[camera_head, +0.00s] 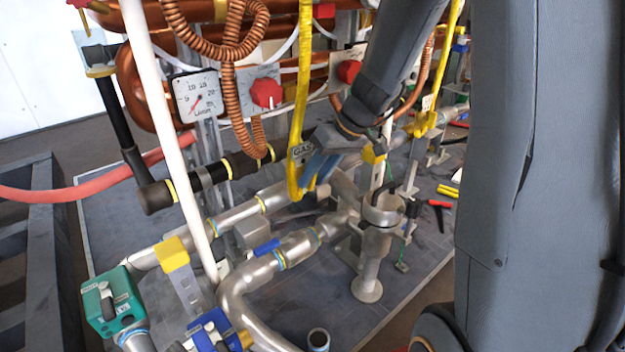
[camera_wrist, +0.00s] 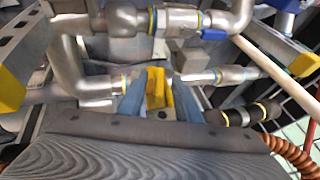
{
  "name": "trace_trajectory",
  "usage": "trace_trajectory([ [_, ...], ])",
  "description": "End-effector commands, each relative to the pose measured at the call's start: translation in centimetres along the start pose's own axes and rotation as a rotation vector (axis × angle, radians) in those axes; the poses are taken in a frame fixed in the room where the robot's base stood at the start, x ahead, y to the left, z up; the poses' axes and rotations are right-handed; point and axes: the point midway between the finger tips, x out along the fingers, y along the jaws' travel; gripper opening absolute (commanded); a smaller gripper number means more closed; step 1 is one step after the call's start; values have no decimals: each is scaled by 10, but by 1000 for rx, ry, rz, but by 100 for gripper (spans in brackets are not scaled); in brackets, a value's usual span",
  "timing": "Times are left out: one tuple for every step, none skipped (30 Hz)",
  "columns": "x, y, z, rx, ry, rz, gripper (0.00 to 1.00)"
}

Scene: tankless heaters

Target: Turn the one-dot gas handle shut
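My gripper (camera_head: 318,168) has blue fingers and points down at the foot of the yellow gas pipe (camera_head: 303,80), by a grey GAS tag (camera_head: 302,151). In the wrist view, a yellow piece (camera_wrist: 158,88) lies between the fingers, with a dark spot at its near end. The fingers stand apart on either side of it, and narrow gaps seem to show. It may be the gas handle, but I cannot confirm a one-dot mark. In the head view, the fingers and wrist hide most of this spot.
Steel pipes (camera_head: 297,245) run below and left of my gripper. A white pole (camera_head: 165,130) slants down on the left. A dial gauge (camera_head: 197,96), red knobs (camera_head: 267,93) and coiled copper tubes stand behind. A green valve box (camera_head: 111,302) is at the lower left.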

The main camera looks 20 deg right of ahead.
Motion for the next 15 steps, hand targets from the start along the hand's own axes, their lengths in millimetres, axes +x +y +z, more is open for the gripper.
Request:
trace_trajectory([
  [1,0,0,0,0,0,30],
  [1,0,0,0,0,0,30],
  [0,0,0,0,0,0,30],
  [0,0,0,0,0,0,30],
  [0,0,0,0,0,0,30],
  [0,0,0,0,0,0,30],
  [0,0,0,0,0,0,25],
  [0,0,0,0,0,0,20],
  [0,0,0,0,0,0,14],
  [0,0,0,0,0,0,9],
  [0,0,0,0,0,0,3],
  [0,0,0,0,0,0,0],
  [0,0,0,0,0,0,0],
  [0,0,0,0,0,0,0],
  [2,-6,-1,-1,-1,-1,0],
])
